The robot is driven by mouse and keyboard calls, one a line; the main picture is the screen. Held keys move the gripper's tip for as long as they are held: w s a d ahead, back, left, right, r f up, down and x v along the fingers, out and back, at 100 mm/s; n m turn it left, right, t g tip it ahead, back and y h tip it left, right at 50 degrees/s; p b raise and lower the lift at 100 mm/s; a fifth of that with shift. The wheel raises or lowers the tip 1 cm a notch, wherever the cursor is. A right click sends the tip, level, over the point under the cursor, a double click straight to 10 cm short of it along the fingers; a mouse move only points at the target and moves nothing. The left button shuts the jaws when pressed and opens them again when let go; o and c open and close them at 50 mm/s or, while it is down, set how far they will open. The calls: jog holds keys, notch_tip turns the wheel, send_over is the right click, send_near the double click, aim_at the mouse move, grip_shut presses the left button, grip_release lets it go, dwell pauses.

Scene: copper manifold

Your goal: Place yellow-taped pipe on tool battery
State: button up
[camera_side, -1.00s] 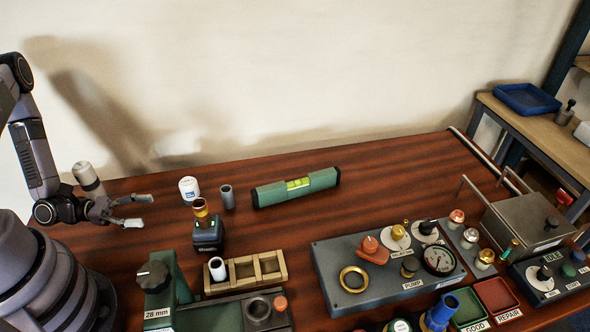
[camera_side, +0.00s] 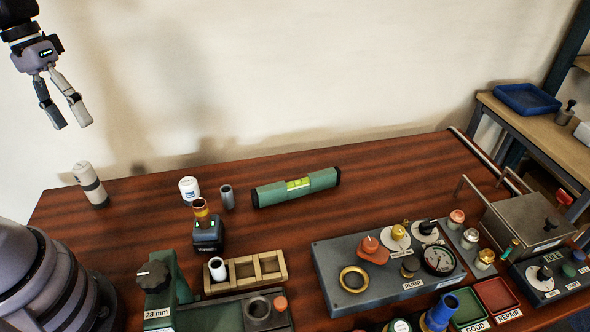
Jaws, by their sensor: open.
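The yellow-taped pipe (camera_side: 201,210) is a short copper-coloured piece with a yellow band. It stands upright on top of the black and green tool battery (camera_side: 208,236), left of the table's middle. My gripper (camera_side: 73,126) is at the upper left, high above the table and far from the pipe. Its two fingers point down, apart, with nothing between them.
Behind the battery stand a white bottle (camera_side: 189,189) and a grey pipe (camera_side: 227,196). A white canister (camera_side: 90,185) stands at the left. A green level (camera_side: 296,187) lies right of them. A wooden rack (camera_side: 246,272) and pump panel (camera_side: 388,266) are in front.

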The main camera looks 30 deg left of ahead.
jog(key=s+r+m+t+y, duration=0.2)
jog(key=s+r+m+t, duration=0.1)
jog(key=r+t, duration=0.2)
notch_tip(320, 180, up, 2)
jog(key=shift+a+t+y, duration=0.2)
jog(key=shift+t+y, duration=0.1)
jog(key=shift+y, duration=0.1)
dwell(0.8)
